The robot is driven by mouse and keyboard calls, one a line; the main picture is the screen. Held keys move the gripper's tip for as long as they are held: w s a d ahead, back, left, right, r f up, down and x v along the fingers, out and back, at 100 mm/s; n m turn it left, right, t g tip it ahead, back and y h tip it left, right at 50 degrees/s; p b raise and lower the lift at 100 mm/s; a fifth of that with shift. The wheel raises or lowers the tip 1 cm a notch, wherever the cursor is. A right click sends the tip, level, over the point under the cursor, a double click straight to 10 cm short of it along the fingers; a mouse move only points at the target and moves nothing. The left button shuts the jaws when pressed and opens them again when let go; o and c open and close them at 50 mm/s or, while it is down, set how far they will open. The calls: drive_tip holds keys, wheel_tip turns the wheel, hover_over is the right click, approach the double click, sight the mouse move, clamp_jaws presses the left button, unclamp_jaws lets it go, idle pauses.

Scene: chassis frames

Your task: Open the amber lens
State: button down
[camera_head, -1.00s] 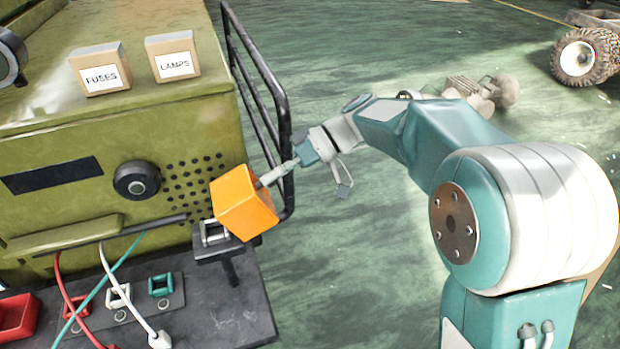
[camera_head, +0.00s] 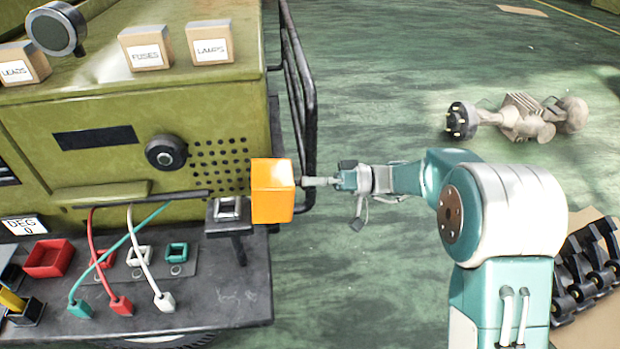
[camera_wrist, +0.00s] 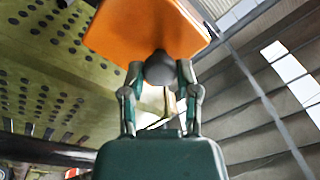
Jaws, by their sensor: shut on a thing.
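The amber lens (camera_head: 272,195) is an orange box at the right end of the green cabinet, just right of a small dark bracket with a pale metal frame (camera_head: 228,209). My gripper (camera_head: 312,182) reaches it from the right. In the wrist view the lens (camera_wrist: 145,25) fills the top, and my gripper's fingers (camera_wrist: 160,75) close around a dark grey rounded knob (camera_wrist: 160,68) on its near side. Whether the lens touches the bracket is hard to tell.
Black tubular rails (camera_head: 308,100) stand close behind the lens and gripper. The cabinet (camera_head: 100,115) carries several labelled boxes, and a dark shelf (camera_head: 225,290) below holds plugs and coloured sockets. Green floor lies open to the right; a mechanical part (camera_head: 520,118) lies there.

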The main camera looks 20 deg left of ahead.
drive_tip(key=shift+f, duration=0.1)
drive_tip(key=shift+c, duration=1.7)
unclamp_jaws()
drive_tip(key=shift+w, duration=0.1)
drive_tip(key=v, duration=1.2)
